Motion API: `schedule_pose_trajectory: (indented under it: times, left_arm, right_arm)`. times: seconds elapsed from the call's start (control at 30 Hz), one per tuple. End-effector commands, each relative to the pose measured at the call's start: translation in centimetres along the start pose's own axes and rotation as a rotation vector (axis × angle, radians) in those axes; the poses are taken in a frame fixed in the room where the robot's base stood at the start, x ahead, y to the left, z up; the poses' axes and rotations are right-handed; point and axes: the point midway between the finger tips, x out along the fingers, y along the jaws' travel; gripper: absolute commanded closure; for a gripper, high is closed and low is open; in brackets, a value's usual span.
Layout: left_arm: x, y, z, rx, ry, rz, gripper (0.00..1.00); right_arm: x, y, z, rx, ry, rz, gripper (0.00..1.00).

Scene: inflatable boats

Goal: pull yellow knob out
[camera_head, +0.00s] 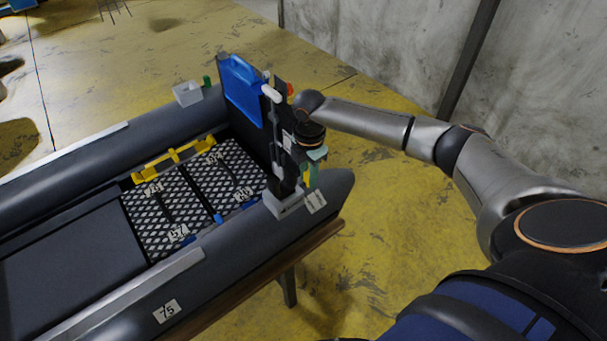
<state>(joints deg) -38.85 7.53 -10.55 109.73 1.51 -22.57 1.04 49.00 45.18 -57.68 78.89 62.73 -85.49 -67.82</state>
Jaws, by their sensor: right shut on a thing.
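My right arm reaches in from the right to the black upright unit (283,150) at the boat's stern. My right gripper (310,172) points down beside the unit's right side, with pale green parts at its end. It is shut on a small yellow piece, which looks like the yellow knob (306,172). The gripper and unit partly hide this piece, so how far it sticks out cannot be told. My left gripper is not in view.
The grey inflatable boat (165,270) rests on a wooden stand (288,287). Yellow floor at right is clear up to the grey wall (380,45).

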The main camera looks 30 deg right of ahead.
Motion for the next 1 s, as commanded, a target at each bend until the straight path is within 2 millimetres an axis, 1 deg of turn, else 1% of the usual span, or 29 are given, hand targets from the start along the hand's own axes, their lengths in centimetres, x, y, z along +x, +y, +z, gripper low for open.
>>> schedule_pose_trajectory:
  times: [0.17,0.2,0.43,0.67,0.77,0.87,1.0]
  left_arm:
    - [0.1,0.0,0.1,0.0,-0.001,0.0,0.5]
    - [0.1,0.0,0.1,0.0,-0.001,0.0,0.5]
    - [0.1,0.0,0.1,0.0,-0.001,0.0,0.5]
    - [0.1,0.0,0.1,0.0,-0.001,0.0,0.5]
    - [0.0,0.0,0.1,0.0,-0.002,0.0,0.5]
    - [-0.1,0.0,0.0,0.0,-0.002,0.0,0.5]
    - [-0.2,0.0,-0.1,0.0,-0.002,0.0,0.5]
  right_arm:
    - [0.0,0.0,0.0,0.001,0.001,-0.001,1.0]
    - [0.0,0.0,0.0,0.001,0.001,-0.001,0.68]
    - [0.0,0.0,-0.1,0.001,0.001,0.0,0.43]
    - [0.0,0.0,-0.1,0.001,0.001,0.0,0.43]
    - [-0.5,0.1,-0.1,0.001,0.001,0.001,0.43]
    - [-1.8,0.1,-0.1,-0.001,0.002,0.003,0.43]
    - [-4.8,0.1,0.0,0.001,0.001,0.004,0.43]
